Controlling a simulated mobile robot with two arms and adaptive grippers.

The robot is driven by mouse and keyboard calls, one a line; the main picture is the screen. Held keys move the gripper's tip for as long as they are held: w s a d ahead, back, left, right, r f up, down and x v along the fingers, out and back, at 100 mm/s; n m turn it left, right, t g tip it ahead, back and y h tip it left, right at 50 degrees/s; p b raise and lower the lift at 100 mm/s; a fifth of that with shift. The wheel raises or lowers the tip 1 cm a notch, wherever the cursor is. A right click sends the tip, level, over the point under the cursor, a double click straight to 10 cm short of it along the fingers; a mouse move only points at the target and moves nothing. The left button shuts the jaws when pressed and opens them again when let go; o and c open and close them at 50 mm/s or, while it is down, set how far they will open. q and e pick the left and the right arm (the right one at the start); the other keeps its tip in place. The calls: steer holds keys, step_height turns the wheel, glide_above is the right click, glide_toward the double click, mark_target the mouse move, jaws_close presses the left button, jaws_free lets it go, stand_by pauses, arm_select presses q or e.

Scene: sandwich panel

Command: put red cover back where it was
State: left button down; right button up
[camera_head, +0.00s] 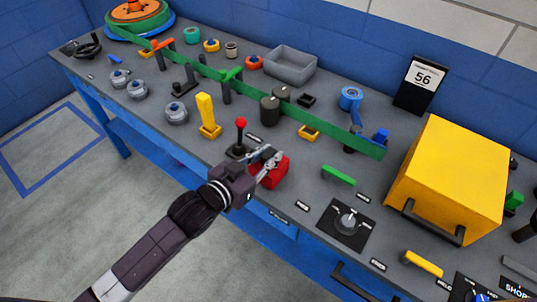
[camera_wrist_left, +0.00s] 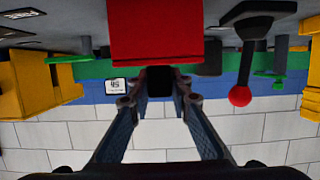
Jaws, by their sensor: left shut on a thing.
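The red cover (camera_head: 277,173) is a box-like red piece at the front of the bench, just right of the joystick with the red knob (camera_head: 241,123). My left gripper (camera_head: 265,162) reaches it from the front left and is shut on it. In the left wrist view, which is upside down, the red cover (camera_wrist_left: 155,35) fills the top middle, just beyond the fingertips of my left gripper (camera_wrist_left: 158,85). What lies under the cover is hidden, and I cannot tell if it touches the bench. My right gripper is not in view.
The joystick stands close to the left of my gripper. A yellow upright lever (camera_head: 207,115) is farther left. A green handle (camera_head: 338,175) and a black dial panel (camera_head: 345,223) lie to the right. A large yellow box (camera_head: 452,175) stands at the right. A green belt (camera_head: 240,85) runs behind.

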arm_select(q)
steer(key=c, duration=1.8)
jaws_free()
steer(key=shift+o, duration=0.2)
steer(key=shift+s, duration=0.1)
steer(key=b+v, duration=0.1)
steer(key=v, duration=1.1)
